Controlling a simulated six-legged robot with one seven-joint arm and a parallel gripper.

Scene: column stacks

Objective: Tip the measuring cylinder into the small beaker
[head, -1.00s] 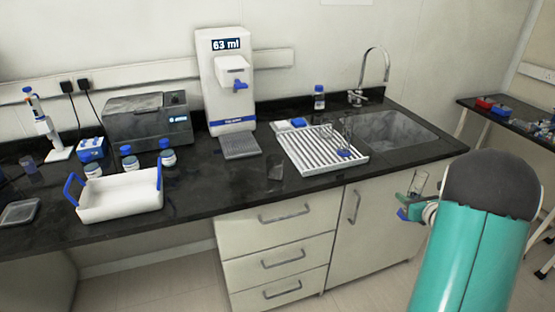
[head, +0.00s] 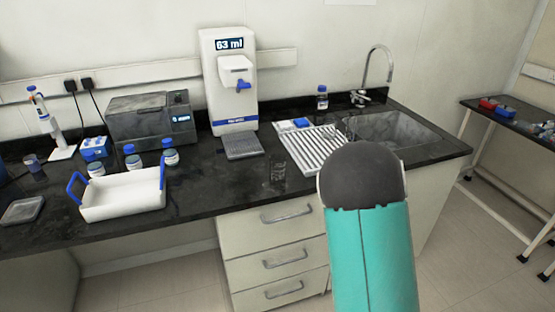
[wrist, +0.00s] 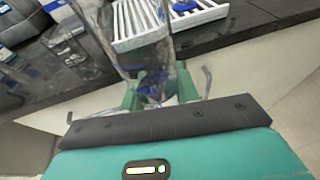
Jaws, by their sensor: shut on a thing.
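My gripper (wrist: 158,92) shows in the wrist view, with green fingers closed around a clear glass vessel, which I take as the measuring cylinder (wrist: 143,50). It has blue marks and leans in the picture; its contents are unclear. In the head view my arm hides the gripper and the cylinder. A small clear glass, which looks like the small beaker (head: 278,172), stands upright on the black counter near its front edge, left of my arm and apart from it.
A white ribbed draining rack (head: 312,150) lies beside the sink (head: 392,130). A dispenser (head: 230,100) reading 63 ml stands behind the beaker. A white tray with blue handles (head: 122,198) and several blue-capped bottles are at left. The counter around the beaker is mostly clear.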

